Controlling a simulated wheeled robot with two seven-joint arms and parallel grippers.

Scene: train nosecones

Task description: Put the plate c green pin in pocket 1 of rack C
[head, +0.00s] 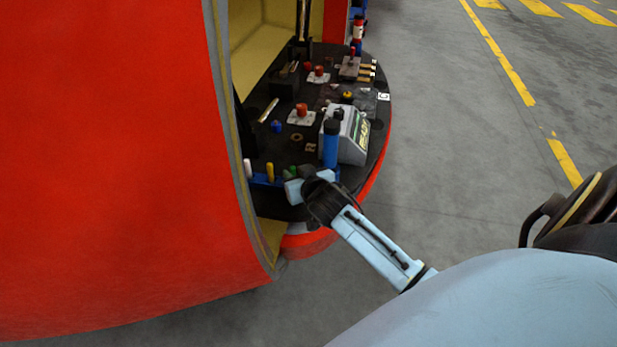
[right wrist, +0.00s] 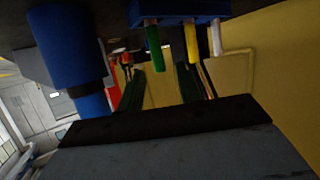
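A green pin (head: 291,172) stands in the blue rack (head: 260,181) at the near left of the black deck, with a yellow pin (head: 270,172) and a white pin (head: 248,168) to its left. My right gripper (head: 297,185) is beside the green pin, partly hiding the rack's right end. In the right wrist view, upside down, the fingers (right wrist: 160,82) are apart and empty. The green pin (right wrist: 154,45) shows in line with the gap between them, below the rack (right wrist: 178,10). I cannot tell contact, or read a rack letter or pocket numbers. My left gripper is out of view.
A blue bottle (head: 331,146) stands just behind my right gripper; it looms close at left in the wrist view (right wrist: 68,48). A grey box (head: 352,138) is right of it. Red-knobbed plates (head: 301,117) lie further back. The red shell (head: 110,160) walls the left side.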

